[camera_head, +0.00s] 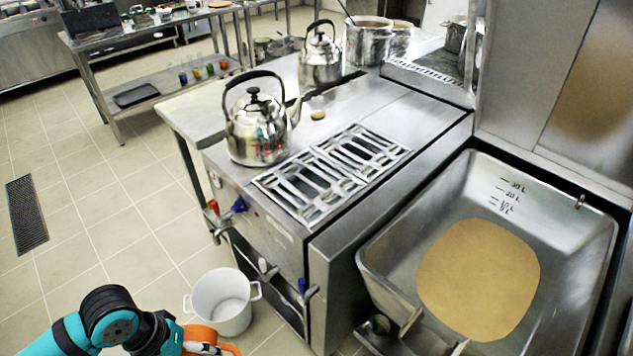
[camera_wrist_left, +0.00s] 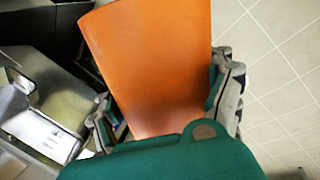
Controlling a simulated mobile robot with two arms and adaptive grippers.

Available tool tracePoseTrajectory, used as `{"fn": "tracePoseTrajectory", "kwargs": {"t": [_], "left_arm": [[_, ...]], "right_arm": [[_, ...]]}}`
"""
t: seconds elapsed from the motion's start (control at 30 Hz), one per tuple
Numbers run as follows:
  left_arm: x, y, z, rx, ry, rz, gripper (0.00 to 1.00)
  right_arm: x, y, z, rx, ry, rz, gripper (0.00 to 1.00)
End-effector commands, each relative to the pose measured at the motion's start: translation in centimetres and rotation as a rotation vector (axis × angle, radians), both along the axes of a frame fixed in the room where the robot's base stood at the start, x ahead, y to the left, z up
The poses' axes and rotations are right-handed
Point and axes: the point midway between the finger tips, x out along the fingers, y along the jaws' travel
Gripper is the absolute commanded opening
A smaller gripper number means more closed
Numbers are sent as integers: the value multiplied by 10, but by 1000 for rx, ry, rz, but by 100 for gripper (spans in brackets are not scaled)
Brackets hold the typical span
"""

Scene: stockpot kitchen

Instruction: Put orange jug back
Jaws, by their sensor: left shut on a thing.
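The orange jug (camera_wrist_left: 150,60) fills the middle of the left wrist view, between the two fingers of my left gripper (camera_wrist_left: 167,105), which is shut on it. In the head view, part of the orange jug (camera_head: 199,336) shows at the bottom edge, beside my left gripper (camera_head: 212,347); the rest is cut off by the frame. The jug is in front of the white pot on the floor, as seen from the head. My right gripper is not in view.
A white pot (camera_head: 221,300) stands on the floor by the stove. Kettles stand on the steel counter (camera_head: 265,160) and by the burner grate (camera_head: 335,170). A large tilting pan (camera_head: 380,260) holds brown liquid at the right. Open tiled floor (camera_head: 120,225) lies left.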

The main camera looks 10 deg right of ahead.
Motion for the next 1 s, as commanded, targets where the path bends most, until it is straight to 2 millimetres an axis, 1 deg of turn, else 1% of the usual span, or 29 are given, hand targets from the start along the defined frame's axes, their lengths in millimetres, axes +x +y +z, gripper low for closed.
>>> {"fn": "tracePoseTrajectory", "kwargs": {"t": [0.03, 0.13, 0.17, 0.2, 0.37, 0.47, 0.57, 0.7, 0.77, 0.8, 0.87, 0.9, 1.0], "left_arm": [[0, 0, 16, 0, 0, 0, 30], [0, 0, 29, 0, 0, 0, 30], [2, -8, 22, -6, 8, 11, 30], [4, -16, 18, -8, 22, 28, 30], [13, -48, 17, -12, 86, 114, 30], [19, -73, 17, -18, 145, 192, 30], [27, -103, 19, -36, 227, 300, 30], [42, -150, 27, -99, 386, 518, 30], [48, -169, 32, -146, 466, 629, 30], [53, -181, 35, -186, 521, 709, 30], [60, -199, 41, -261, 607, 834, 30], [66, -210, 45, -323, 663, 924, 30], [79, -235, 57, -510, 787, 1131, 30]], "right_arm": [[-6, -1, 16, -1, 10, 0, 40], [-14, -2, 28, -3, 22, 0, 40], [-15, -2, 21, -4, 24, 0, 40], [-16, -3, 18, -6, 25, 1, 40], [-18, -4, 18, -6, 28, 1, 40], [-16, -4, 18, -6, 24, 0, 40], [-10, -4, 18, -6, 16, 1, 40], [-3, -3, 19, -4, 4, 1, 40], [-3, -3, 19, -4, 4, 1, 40], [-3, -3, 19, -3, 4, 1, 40], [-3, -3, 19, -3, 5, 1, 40], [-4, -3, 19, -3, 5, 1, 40], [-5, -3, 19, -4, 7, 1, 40]]}}
